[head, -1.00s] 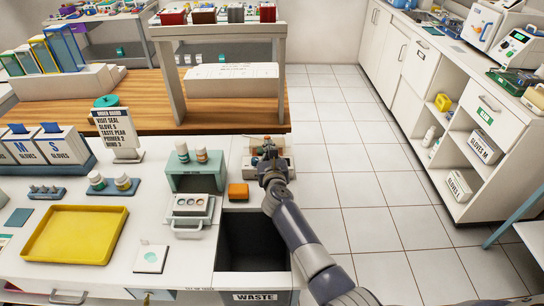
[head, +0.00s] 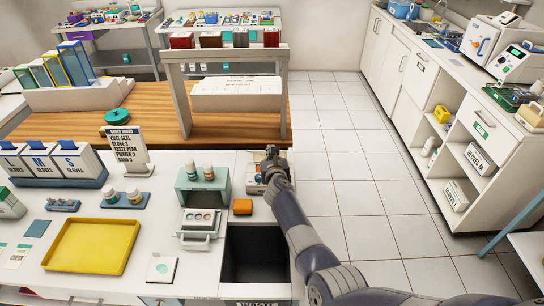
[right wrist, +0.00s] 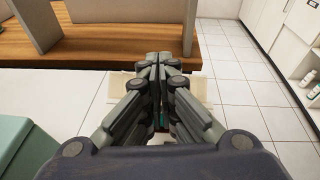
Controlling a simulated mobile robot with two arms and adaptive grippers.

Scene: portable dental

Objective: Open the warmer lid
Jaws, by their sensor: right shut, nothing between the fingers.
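A small white and grey unit (head: 201,220) with a row of round spots on its top and a bar handle at its front stands on the white counter. It looks like the warmer, but I cannot tell for certain; its top looks down. My right gripper (head: 271,152) is shut and empty, behind and to the right of that unit, above a pale low box (head: 255,184) at the counter's right edge. In the right wrist view the shut fingers (right wrist: 160,58) hide most of what lies beneath. My left gripper is not in view.
A teal stand (head: 203,186) with bottles is just behind the unit. An orange block (head: 243,207) and the open waste bin (head: 255,255) are to its right. A yellow tray (head: 92,247) lies left. A wooden table (head: 150,118) with a raised shelf stands behind.

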